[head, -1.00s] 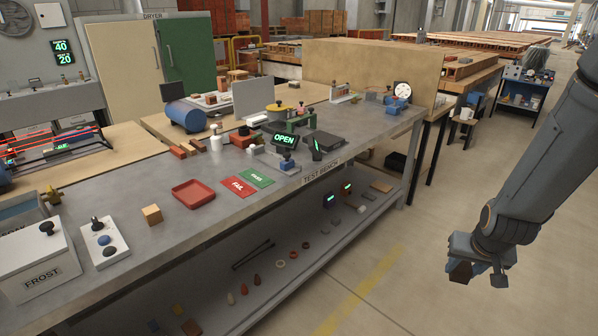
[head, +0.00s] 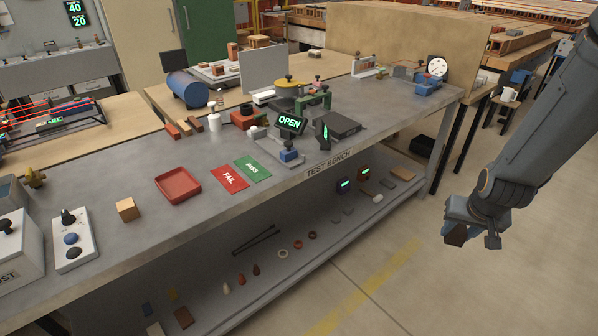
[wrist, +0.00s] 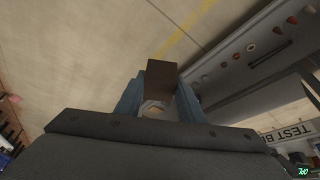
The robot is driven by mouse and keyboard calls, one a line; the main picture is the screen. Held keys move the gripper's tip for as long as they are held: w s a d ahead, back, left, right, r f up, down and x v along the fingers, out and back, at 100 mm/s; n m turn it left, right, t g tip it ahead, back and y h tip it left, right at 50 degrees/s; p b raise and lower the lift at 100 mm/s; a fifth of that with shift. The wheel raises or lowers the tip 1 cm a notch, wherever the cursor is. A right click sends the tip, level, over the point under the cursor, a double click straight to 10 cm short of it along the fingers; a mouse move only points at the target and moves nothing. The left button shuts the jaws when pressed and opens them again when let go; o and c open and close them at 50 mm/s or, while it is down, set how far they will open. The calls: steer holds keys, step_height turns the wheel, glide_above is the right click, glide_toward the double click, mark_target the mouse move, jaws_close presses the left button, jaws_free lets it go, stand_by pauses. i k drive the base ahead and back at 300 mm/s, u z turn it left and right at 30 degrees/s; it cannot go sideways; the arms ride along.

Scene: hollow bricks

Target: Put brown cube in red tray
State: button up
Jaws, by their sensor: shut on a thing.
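My gripper (head: 470,240) is at the right of the head view, over the floor in front of the bench. It is shut on the brown cube (head: 455,237), of which a dark brown part shows at the fingertips. In the wrist view the brown cube (wrist: 161,74) sits between the two blue-grey fingers. The red tray (head: 178,186) lies on the bench top, left of the middle in the head view, and looks empty. The gripper and cube are well apart from the tray, to its right.
The grey test bench (head: 130,240) holds a tan cube (head: 127,209), a red FAIL card (head: 229,178), a green PASS card (head: 253,169) and an OPEN display (head: 290,122). Its lower shelf (head: 290,265) carries small parts. The floor (head: 400,290) before it is clear.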

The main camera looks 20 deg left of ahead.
mark_target(178, 186)
steer(key=u, duration=2)
steer(key=i, duration=1)
